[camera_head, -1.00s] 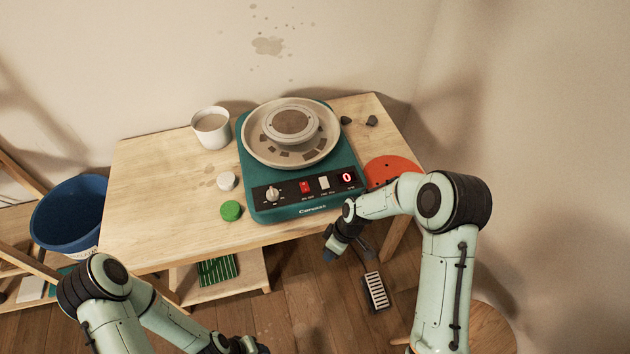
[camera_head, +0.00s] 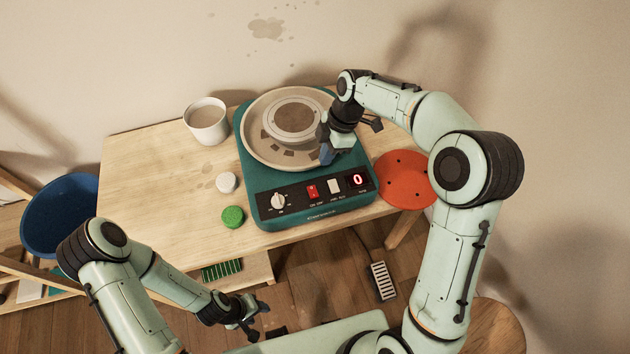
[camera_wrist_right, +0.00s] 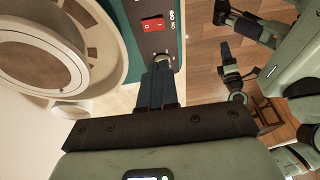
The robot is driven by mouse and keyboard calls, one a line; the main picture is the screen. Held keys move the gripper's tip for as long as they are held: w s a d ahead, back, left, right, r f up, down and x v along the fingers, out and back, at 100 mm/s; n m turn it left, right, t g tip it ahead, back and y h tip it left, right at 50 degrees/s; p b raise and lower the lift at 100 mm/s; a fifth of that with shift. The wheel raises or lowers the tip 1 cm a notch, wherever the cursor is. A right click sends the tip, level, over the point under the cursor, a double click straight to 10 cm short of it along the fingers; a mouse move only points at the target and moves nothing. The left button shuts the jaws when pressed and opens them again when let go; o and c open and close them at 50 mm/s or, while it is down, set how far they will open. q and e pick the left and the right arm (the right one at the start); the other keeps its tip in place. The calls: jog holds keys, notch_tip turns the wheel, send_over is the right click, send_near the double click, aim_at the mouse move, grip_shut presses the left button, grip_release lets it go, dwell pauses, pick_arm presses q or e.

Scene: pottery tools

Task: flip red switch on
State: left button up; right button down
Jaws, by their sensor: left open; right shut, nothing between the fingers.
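The red switch (camera_head: 312,191) sits on the black front panel of the teal pottery wheel (camera_head: 268,222), between a white knob (camera_head: 278,201) and a white switch (camera_head: 334,186). The panel's display shows a red 0. In the right wrist view the red switch (camera_wrist_right: 152,24) lies beyond my fingertips, apart from them. My right gripper (camera_head: 326,152) is shut and empty, above the wheel's right side near the panel; its shut fingers also show in the wrist view (camera_wrist_right: 158,80). My left gripper (camera_head: 252,318) is open and empty, low in front of the table.
A white cup (camera_head: 206,122) stands at the back left of the wooden table (camera_head: 150,170). A white lid (camera_head: 226,182) and a green lid (camera_head: 232,217) lie left of the wheel. An orange disc (camera_head: 405,180) lies to its right. A blue bucket (camera_head: 62,215) stands at far left.

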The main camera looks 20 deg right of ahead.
jog(key=shift+s, duration=0.1)
send_near(313, 196)
jog(key=x, duration=0.5)
jog(key=shift+a, duration=0.15)
jog(key=shift+f, duration=0.5)
